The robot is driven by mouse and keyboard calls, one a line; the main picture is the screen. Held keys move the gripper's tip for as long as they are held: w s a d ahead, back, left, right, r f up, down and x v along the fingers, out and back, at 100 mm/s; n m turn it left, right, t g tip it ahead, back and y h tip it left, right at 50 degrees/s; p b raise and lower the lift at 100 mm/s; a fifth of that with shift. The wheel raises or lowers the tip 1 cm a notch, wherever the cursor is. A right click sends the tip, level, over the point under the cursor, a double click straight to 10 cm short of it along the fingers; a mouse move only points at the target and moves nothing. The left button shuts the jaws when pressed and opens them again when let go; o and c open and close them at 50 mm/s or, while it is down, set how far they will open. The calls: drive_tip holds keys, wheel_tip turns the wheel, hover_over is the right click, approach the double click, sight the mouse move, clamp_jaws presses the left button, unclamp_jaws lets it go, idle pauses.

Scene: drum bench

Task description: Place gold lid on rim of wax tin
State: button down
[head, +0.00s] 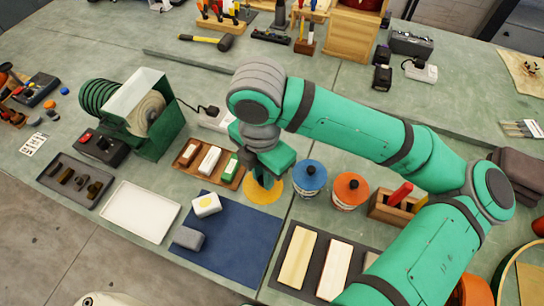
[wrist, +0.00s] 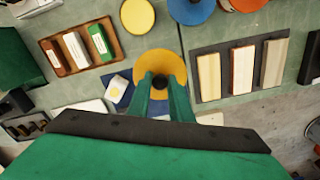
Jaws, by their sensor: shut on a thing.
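My gripper (wrist: 162,88) is shut on the dark knob of the gold lid (wrist: 172,62), a flat round disc. In the head view my gripper (head: 264,180) points down and the gold lid (head: 262,195) shows below it, near the blue mat's upper right corner. The lid's height above the bench is hard to tell. A round tin with a tan-gold top (wrist: 137,18), which looks like the wax tin, stands beyond the lid in the wrist view, left of the blue-lidded tin. My arm appears to hide it in the head view.
A blue-lidded tin (head: 310,176) and an orange-lidded tin (head: 350,189) stand close right of my gripper. A wooden tray (head: 185,162) of bars lies to the left. A blue mat (head: 240,235) holds two blocks. A dark tray (head: 283,265) with wooden strips lies in front.

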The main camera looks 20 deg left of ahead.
drive_tip(key=w+f, duration=0.2)
drive_tip(key=w, duration=0.1)
drive_tip(key=w+a+f, duration=0.1)
drive_tip(key=w+f, duration=0.2)
drive_tip(key=w, duration=0.1)
drive_tip(key=w+a+f, duration=0.1)
drive_tip(key=w+f, duration=0.2)
drive_tip(key=w, duration=0.1)
drive_tip(key=shift+a+f, duration=0.2)
drive_tip(key=shift+a, duration=0.05)
drive_tip(key=shift+w+f, duration=0.15)
drive_tip(key=shift+f, duration=1.6)
drive_tip(key=shift+f, duration=0.15)
drive_tip(key=c, duration=1.6)
unclamp_jaws()
wheel_tip(320, 180, up, 12)
drive_tip(key=shift+r, duration=0.2)
